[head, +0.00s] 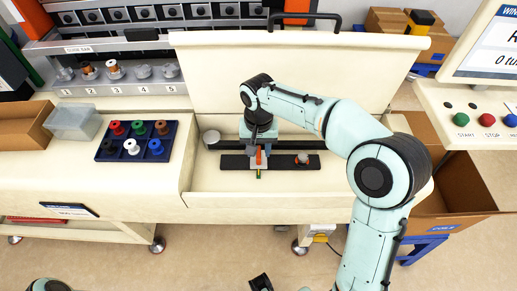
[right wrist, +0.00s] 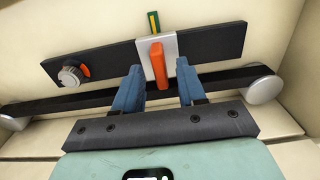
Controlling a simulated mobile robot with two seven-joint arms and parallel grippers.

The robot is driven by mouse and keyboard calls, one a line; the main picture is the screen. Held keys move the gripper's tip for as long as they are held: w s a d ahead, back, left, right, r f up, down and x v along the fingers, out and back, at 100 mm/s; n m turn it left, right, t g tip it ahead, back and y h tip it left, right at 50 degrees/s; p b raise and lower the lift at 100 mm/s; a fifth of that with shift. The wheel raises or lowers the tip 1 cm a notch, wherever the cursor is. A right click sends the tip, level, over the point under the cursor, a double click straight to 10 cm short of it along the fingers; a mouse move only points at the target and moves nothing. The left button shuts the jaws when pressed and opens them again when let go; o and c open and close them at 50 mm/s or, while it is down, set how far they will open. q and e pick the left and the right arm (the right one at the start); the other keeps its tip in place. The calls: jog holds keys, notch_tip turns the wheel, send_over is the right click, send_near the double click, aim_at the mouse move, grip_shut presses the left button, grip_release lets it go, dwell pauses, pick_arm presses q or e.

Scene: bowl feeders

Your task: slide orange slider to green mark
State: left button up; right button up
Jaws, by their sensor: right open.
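The orange slider handle (right wrist: 162,63) stands on a grey block (right wrist: 171,44) across a black plate (right wrist: 215,45). In the head view the orange slider (head: 258,157) shows below my right gripper. The green mark (right wrist: 151,24), with a yellow stripe beside it, sits at the plate's edge, in line with the grey block; it also shows in the head view (head: 258,174). My right gripper (right wrist: 159,68) is open, with its blue fingers on either side of the orange handle, apart from it. A dark part at the head view's bottom edge may be my left gripper; its jaws cannot be made out.
A round knob with an orange pointer (right wrist: 72,74) sits on the same plate. A black bar (right wrist: 225,79) with round grey ends runs alongside. A blue tray of coloured pegs (head: 138,141) stands at left. Start and stop buttons (head: 473,119) are at right.

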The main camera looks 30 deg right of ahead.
aim_at(258, 152)
notch_tip(258, 152, up, 12)
jog(key=p, duration=0.2)
jog(key=shift+r, duration=0.25)
dwell(0.4)
